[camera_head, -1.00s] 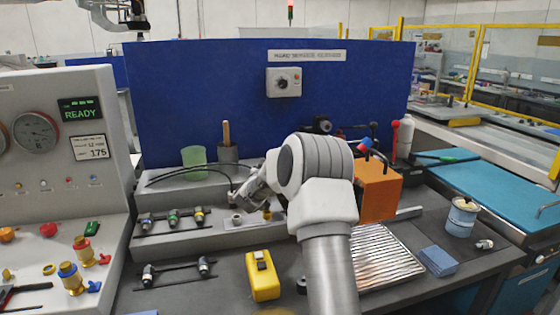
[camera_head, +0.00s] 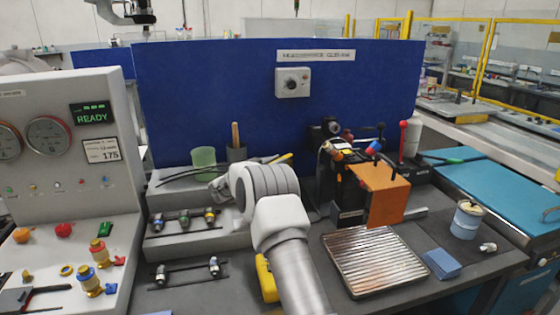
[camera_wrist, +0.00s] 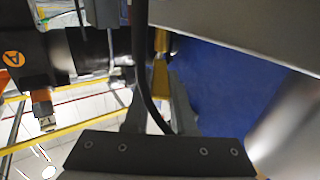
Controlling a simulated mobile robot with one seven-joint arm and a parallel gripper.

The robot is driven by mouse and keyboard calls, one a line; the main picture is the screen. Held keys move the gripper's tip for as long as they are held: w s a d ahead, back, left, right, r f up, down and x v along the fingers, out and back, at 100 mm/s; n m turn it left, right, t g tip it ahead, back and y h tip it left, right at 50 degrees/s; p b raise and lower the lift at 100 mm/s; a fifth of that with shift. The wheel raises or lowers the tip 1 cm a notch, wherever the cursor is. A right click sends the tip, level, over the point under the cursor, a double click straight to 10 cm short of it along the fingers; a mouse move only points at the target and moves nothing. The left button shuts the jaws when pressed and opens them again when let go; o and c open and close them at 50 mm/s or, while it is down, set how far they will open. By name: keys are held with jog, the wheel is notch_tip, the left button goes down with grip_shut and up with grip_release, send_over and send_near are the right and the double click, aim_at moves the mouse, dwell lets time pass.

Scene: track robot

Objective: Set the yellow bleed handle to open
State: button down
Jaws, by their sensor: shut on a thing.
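A yellow handle (camera_head: 283,157) shows just above my wrist in the head view, sticking out to the left of the valve unit (camera_head: 340,165). In the wrist view the yellow handle (camera_wrist: 160,67) runs lengthwise between the fingers of my gripper (camera_wrist: 157,82), which is shut on it. A black cylindrical body with an orange round mark (camera_wrist: 12,57) lies left of the fingers. My arm hides the gripper's fingertips and part of the handle in the head view. I cannot read the handle's open or closed mark.
A green cup (camera_head: 204,158) stands behind left. A yellow box (camera_head: 264,280) is partly behind my arm.

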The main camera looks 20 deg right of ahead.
jog(key=c, duration=0.7)
grip_release()
jog(key=shift+c, duration=0.2)
jog(key=v, duration=1.7)
jog(key=shift+a, duration=0.2)
